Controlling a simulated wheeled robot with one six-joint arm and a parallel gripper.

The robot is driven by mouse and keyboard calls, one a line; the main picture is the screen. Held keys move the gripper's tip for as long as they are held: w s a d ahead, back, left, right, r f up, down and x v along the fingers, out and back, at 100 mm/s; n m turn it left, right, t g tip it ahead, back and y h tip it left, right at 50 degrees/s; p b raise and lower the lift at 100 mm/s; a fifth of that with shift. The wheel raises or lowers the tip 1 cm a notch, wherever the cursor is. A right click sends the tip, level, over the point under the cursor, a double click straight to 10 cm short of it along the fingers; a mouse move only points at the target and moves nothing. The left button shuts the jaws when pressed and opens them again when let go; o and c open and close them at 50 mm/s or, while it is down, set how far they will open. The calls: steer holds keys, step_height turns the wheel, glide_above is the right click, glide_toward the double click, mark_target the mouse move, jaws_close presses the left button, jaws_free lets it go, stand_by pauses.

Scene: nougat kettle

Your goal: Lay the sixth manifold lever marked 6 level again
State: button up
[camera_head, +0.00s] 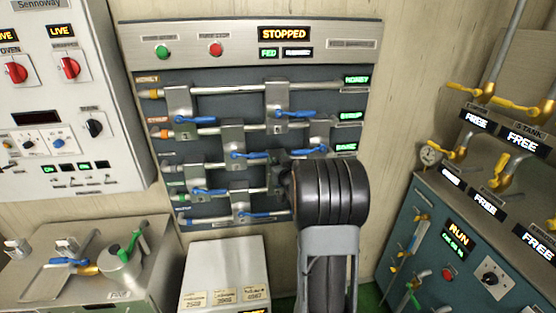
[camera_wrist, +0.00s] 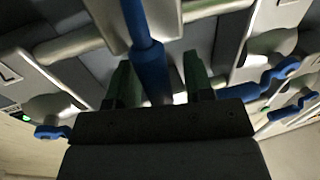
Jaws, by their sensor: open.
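The manifold panel (camera_head: 220,95) carries several blue levers on pipes. In the wrist view, one blue lever (camera_wrist: 145,45) runs lengthwise between the two fingers of my gripper (camera_wrist: 158,72), which is open around it. I cannot tell whether either finger touches it. No 6 is readable, so I cannot confirm which lever this is. In the head view, my own arm covers the lower right of the panel and hides this lever and the fingertips. Visible levers there include one at the upper right (camera_head: 293,114) and one at the bottom (camera_head: 253,215), both roughly level.
Other blue levers stand close to my gripper in the wrist view, at left (camera_wrist: 52,132) and right (camera_wrist: 278,78). The panel's sign (camera_head: 284,34) reads STOPPED. A control box (camera_head: 60,95) is at left, a teal cabinet with yellow taps (camera_head: 430,230) at right.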

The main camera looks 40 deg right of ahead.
steer(key=shift+w, duration=0.2)
steer(key=shift+c, duration=0.4)
jaws_close()
